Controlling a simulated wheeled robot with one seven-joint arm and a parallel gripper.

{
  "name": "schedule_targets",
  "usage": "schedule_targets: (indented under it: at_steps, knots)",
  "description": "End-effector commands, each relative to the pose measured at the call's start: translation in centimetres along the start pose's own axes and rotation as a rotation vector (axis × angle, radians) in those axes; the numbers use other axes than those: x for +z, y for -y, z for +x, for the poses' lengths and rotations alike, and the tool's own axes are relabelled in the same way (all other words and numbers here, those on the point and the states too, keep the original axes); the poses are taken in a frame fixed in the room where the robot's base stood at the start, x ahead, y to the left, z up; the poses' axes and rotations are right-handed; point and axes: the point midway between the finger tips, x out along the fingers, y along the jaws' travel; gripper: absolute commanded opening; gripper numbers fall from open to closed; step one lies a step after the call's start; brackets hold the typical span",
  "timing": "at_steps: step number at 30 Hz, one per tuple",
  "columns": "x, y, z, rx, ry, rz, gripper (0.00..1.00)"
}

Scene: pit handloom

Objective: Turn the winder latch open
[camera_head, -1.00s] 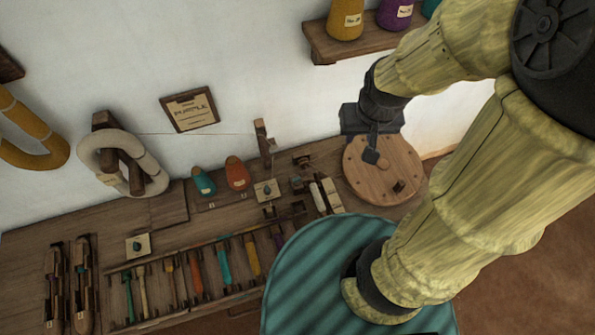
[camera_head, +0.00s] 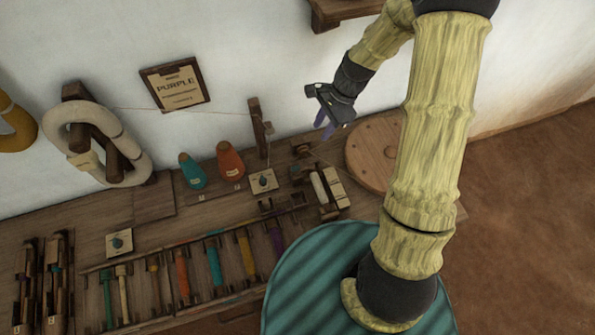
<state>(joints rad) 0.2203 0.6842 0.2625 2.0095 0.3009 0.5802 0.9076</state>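The winder (camera_head: 320,188) appears to be the small dark-wood mechanism with a pale spool and cream blocks, on the bench left of the round wooden disc. Its latch is too small to single out. A small dark-wood piece (camera_head: 302,148) stands just behind it. My gripper (camera_head: 324,129) is above and behind the winder, pointing down, with its two fingers apart and nothing visible between them. It appears clear of the winder, though its height is hard to judge. My arm hides part of the round disc (camera_head: 368,153).
An upright wooden post (camera_head: 259,128) with a thread stands left of my gripper. Teal (camera_head: 192,171) and orange (camera_head: 230,160) cones stand further left. A rack of coloured bobbins (camera_head: 183,277) lies in front. A wall shelf (camera_head: 345,10) is above. Open floor (camera_head: 520,220) lies to the right.

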Motion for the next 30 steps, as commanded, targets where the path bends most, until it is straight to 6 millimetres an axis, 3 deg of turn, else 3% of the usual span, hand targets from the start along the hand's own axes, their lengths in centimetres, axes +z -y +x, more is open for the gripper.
schedule_targets:
  at_steps: [1,3,14,20,30]
  knots:
    - [-0.5,0.5,1.6,0.0,0.024,0.049,0.32]
    - [-0.6,0.9,2.3,0.001,0.045,0.096,0.32]
    - [-0.6,1.1,2.3,0.001,0.053,0.117,0.32]
    - [-0.5,1.0,3.5,0.004,0.054,0.116,0.32]
    - [-0.1,1.0,9.1,0.006,0.054,0.115,0.32]
